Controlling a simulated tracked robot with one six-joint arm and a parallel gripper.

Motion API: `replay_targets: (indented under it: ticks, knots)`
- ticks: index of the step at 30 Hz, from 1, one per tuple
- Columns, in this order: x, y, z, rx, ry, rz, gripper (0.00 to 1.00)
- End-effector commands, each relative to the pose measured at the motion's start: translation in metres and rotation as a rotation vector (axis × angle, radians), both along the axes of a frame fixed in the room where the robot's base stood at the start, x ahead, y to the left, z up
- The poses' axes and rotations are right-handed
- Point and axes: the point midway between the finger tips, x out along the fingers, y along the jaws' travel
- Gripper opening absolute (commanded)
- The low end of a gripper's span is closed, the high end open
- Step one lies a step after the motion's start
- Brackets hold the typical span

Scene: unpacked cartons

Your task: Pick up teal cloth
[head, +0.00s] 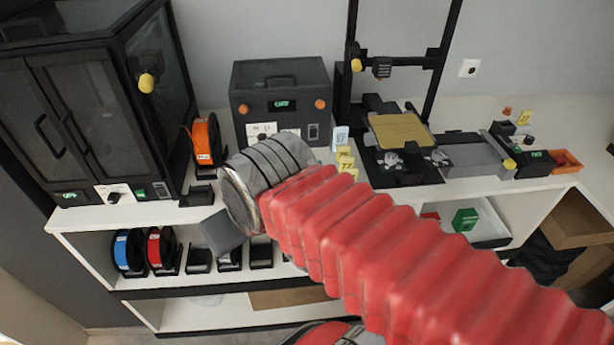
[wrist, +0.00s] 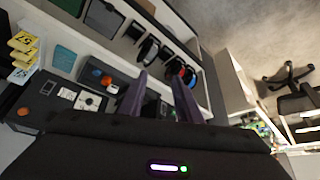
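A small flat dark-teal square, which looks like the teal cloth (wrist: 65,59), lies on the white bench top at the upper left of the wrist view, near yellow number tags. I cannot make it out in the head view, where my red arm covers part of the bench. My gripper (wrist: 160,79) shows in the wrist view with its two dark fingers apart and nothing held between them. The cloth is to the left of the fingers, clear of them. In the head view my wrist hangs over the bench's front edge, and the fingers are hidden.
The white bench (head: 120,213) carries a dark cabinet (head: 95,115), an orange spool (head: 207,140), a grey control box (head: 282,100), yellow tags (head: 346,160) and a printer with a gold plate (head: 400,130). Blue (head: 124,252) and red (head: 158,250) spools stand on the shelf below.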

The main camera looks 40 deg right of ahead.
Motion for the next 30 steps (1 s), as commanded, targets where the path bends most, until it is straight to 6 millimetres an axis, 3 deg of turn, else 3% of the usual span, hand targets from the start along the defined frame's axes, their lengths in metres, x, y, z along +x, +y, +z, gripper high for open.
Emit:
replay_targets:
  ticks: [6,14,23,30]
  knots:
    - [0.0,0.0,0.0,0.0,0.0,0.0,0.32]
    - [0.011,-0.011,0.003,0.001,0.008,-0.037,0.5]
    - [0.059,-0.074,0.007,0.003,0.038,-0.203,0.71]
    - [0.094,-0.146,0.0,0.011,0.062,-0.359,0.73]
